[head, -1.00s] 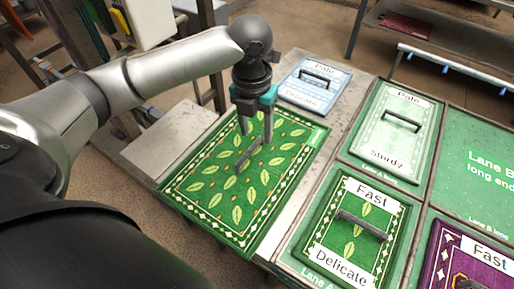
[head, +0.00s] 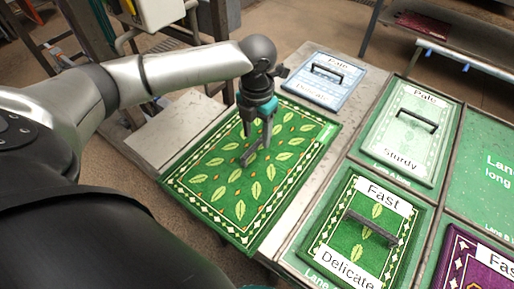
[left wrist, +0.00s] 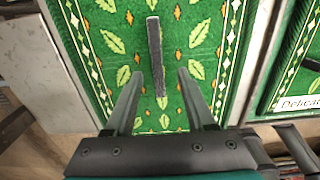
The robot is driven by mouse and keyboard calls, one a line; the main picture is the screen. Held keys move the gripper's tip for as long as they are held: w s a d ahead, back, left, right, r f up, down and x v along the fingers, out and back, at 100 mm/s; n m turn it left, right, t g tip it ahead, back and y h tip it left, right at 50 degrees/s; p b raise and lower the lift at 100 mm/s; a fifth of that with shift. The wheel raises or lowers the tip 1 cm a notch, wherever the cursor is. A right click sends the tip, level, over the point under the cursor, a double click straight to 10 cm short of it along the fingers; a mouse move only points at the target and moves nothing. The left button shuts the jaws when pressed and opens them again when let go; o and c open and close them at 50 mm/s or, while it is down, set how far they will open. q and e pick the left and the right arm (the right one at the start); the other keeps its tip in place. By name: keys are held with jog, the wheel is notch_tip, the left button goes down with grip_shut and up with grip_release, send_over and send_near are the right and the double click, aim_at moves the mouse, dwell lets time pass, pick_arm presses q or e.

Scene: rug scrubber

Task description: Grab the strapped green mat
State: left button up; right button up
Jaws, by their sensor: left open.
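The green mat (head: 215,190) with a leaf pattern lies flat on the grey table at the left, with a dark strap handle (head: 248,158) at its middle. My left gripper (head: 256,143) is open above the mat, its fingers pointing down close to the strap. In the left wrist view the strap (left wrist: 155,45) runs lengthwise between the two open fingers (left wrist: 160,74) and extends beyond their tips. I cannot tell whether the fingertips touch the mat. My right gripper is not in view.
A pale blue mat (head: 323,80) lies behind. A pale green mat (head: 405,135), a green "Fast Delicate" mat (head: 330,232) and a purple mat (head: 455,262) lie at the right, all with handles. A bare grey table strip (head: 310,190) separates the green mats.

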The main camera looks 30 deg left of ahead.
aim_at(257, 143)
pick_arm(q)
jog(key=f, duration=0.1)
jog(key=f+b, duration=0.1)
jog(key=f, duration=0.3)
jog(key=shift+w+a+b, duration=0.15)
jog(key=shift+w+b, duration=0.1)
jog(key=shift+b, duration=0.05)
jog(key=shift+r, duration=0.1)
grip_shut()
dwell(0.9)
